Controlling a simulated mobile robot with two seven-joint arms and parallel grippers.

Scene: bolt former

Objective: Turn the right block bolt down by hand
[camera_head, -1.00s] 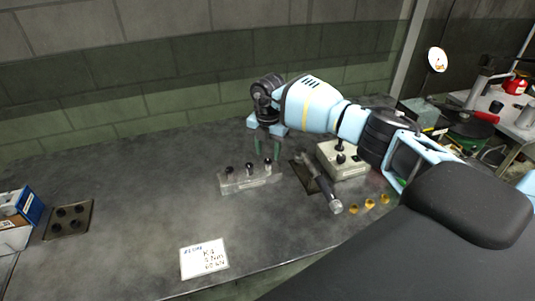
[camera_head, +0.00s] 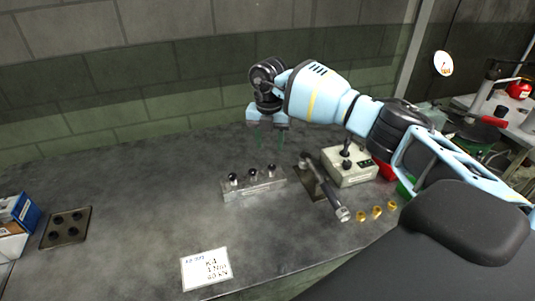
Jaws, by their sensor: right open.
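The metal block (camera_head: 240,189) lies on the bench near the middle, with three dark-headed bolts standing in its top. The right block bolt (camera_head: 271,169) is at its right end. My right gripper (camera_head: 271,140) points down above and slightly behind the right end of the block. Its two thin green fingers are apart with nothing between them, clear of the bolts. My left gripper is not in view.
A grey handled tool (camera_head: 326,190) lies right of the block, beside a pale control box (camera_head: 350,165). Several brass pieces (camera_head: 377,212) lie in front. A white card (camera_head: 206,268) lies at the front. A dark plate with holes (camera_head: 66,228) is at left. The bench between is clear.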

